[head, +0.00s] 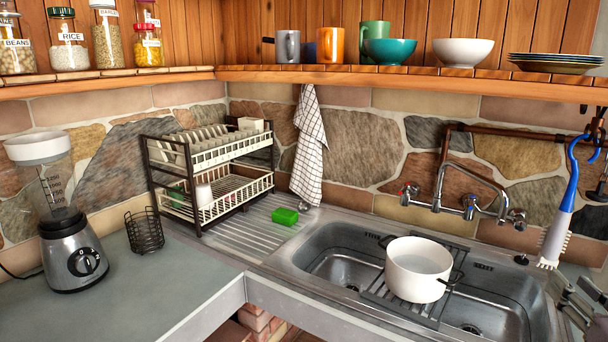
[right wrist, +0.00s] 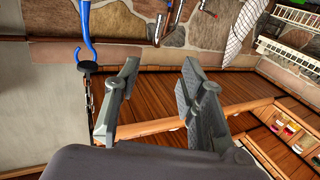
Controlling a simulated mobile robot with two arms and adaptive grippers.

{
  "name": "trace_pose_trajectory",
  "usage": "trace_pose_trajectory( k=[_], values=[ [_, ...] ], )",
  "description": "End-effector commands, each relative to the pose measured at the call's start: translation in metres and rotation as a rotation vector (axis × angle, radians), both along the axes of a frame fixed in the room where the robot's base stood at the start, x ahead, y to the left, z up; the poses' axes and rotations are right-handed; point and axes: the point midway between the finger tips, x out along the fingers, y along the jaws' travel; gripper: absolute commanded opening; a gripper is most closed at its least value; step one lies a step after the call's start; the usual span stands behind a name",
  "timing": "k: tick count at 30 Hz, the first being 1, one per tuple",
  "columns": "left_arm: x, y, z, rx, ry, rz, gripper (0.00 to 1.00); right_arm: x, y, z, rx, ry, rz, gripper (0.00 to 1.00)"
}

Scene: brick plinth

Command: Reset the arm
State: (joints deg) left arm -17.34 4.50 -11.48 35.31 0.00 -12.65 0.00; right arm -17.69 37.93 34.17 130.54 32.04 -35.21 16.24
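My right gripper (head: 582,308) shows in part at the lower right edge of the head view, beside the right end of the sink. In the right wrist view my right gripper (right wrist: 160,78) has its two grey fingers spread apart, with nothing between them. The wrist picture is turned over, with the wooden shelf (right wrist: 155,127) low and the tap (right wrist: 165,20) at the top. My left gripper is not in view.
A blue-handled brush (head: 564,205) hangs close above my right gripper. A white pot (head: 417,272) stands on a rack across the sink (head: 325,258). A dish rack (head: 210,180), green sponge (head: 285,216) and blender (head: 70,250) stand left. The front left counter is clear.

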Motion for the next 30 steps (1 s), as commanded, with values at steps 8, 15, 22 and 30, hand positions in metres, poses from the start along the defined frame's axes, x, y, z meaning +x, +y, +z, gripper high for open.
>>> trace_pose_trajectory(
  k=[8,15,22,30],
  values=[
    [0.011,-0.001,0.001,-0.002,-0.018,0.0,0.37,-0.004,0.017,-0.053,0.002,0.135,-0.002,0.37],
    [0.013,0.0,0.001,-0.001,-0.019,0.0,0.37,-0.017,0.044,-0.117,-0.003,0.311,0.005,0.37],
    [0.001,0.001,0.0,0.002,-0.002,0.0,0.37,-0.058,0.098,-0.21,-0.014,0.596,0.036,0.37],
    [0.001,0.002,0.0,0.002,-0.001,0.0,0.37,-0.146,0.186,-0.299,-0.04,0.983,0.127,0.37]
  ],
)
